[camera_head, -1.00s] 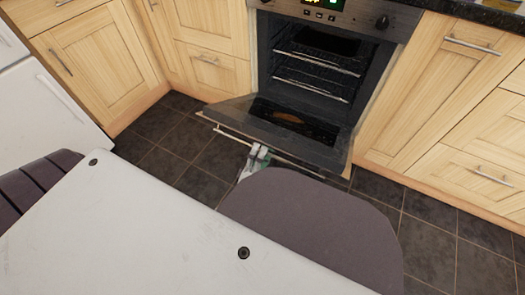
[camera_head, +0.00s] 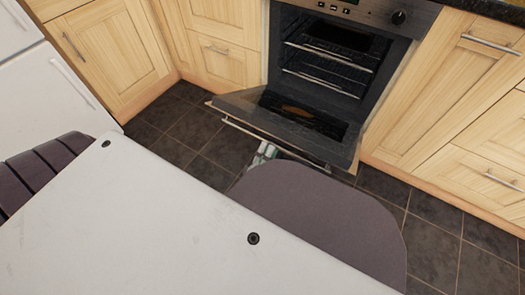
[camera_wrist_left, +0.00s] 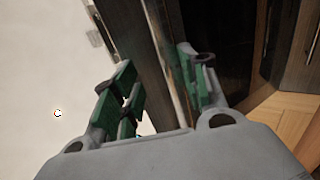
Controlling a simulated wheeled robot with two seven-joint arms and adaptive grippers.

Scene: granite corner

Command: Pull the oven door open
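The oven door (camera_head: 240,101) is hinged down and well open, tilted out in front of the oven (camera_head: 335,50). Its long metal handle (camera_head: 240,127) runs along the outer face near the top edge. My left gripper (camera_head: 267,151) is at the handle, partly hidden by the handle and a chair back. In the left wrist view, its green fingers (camera_wrist_left: 158,90) stand apart. The handle (camera_wrist_left: 158,30) runs down between them, closer to the right finger; contact is unclear. My right gripper is in neither current view.
A grey-purple chair back (camera_head: 320,225) stands just in front of the door, beside a white table (camera_head: 130,225). Wooden cabinets (camera_head: 445,95) flank the oven. Dark tiled floor (camera_head: 165,120) is free left of the door.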

